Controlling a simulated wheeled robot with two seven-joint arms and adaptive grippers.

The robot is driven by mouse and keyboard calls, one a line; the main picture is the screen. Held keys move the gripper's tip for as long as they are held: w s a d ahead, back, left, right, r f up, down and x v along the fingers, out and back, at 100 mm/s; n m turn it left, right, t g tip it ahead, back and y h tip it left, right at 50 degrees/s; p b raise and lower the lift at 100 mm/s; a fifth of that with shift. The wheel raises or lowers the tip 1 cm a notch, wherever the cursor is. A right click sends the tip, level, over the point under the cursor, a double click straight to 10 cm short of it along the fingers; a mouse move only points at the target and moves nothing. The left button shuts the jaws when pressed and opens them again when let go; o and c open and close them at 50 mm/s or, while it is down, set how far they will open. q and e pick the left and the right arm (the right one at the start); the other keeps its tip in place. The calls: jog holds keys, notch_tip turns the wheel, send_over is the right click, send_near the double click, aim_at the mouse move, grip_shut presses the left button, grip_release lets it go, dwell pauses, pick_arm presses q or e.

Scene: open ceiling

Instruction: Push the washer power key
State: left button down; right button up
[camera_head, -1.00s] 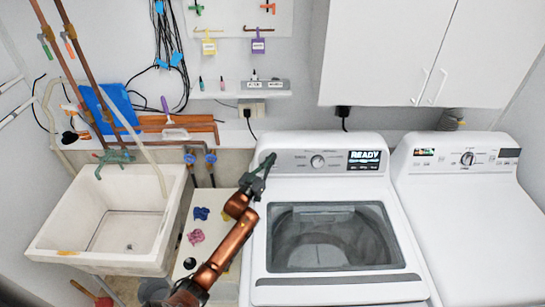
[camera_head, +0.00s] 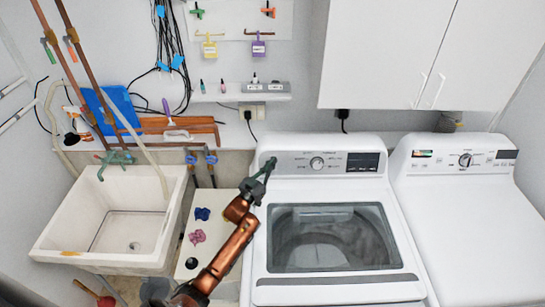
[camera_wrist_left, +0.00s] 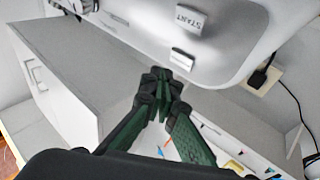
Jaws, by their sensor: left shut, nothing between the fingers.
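The white washer (camera_head: 335,192) stands in the middle of the head view, with its control panel (camera_head: 294,163), a round dial (camera_head: 317,163) and a dark display (camera_head: 363,162). My left gripper (camera_head: 269,164) is shut and empty at the left end of the panel and covers part of it. In the left wrist view, a key marked START (camera_wrist_left: 189,18) and a second key (camera_wrist_left: 182,58) show on the panel; the second key's label is unreadable. The gripper's fingertips (camera_wrist_left: 161,76) are close to this second key; I cannot tell whether they touch it. My right gripper is out of view.
A second white machine (camera_head: 470,215) stands right of the washer. A sink (camera_head: 55,225) is at the left. White cabinets (camera_head: 390,50) hang above the washer, and a power strip (camera_head: 264,87) is on the shelf behind.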

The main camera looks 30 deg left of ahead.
pick_arm(q)
jog(key=s+p, duration=0.1)
jog(key=s+d+r+p, duration=0.2)
jog(key=s, duration=0.1)
jog(key=shift+d+p, duration=0.25)
jog(key=shift+p, duration=0.15)
jog(key=shift+f, duration=0.1)
